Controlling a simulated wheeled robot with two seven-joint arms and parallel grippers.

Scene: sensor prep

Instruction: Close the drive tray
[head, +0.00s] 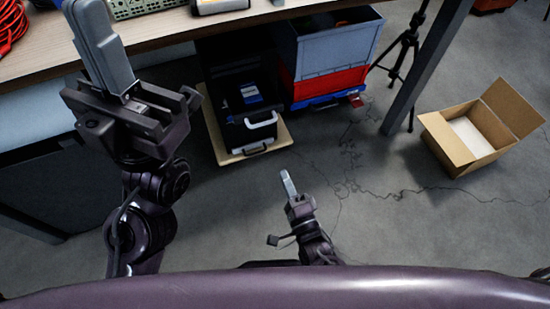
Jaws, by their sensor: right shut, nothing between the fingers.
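The drive tray (234,133) appears to be the black, open-topped part at the front of a dark unit under the workbench. A light handle (261,127) is on its front. A blue-labelled block (250,93) lies in or on the unit; how far the tray stands out is hard to tell. My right gripper (288,178) is shut and empty, in front of and below the tray in the picture, apart from it. My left gripper (97,45) is raised at the left, near the bench edge, its fingers together with nothing seen between them.
The unit rests on a beige board (275,141). Grey and red crates (338,50) stand close to its right. A table leg (425,70), a tripod (408,45) and an open cardboard box (462,148) are farther right. Thin cables (375,193) cross the otherwise clear floor. The workbench (160,32) overhangs the unit.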

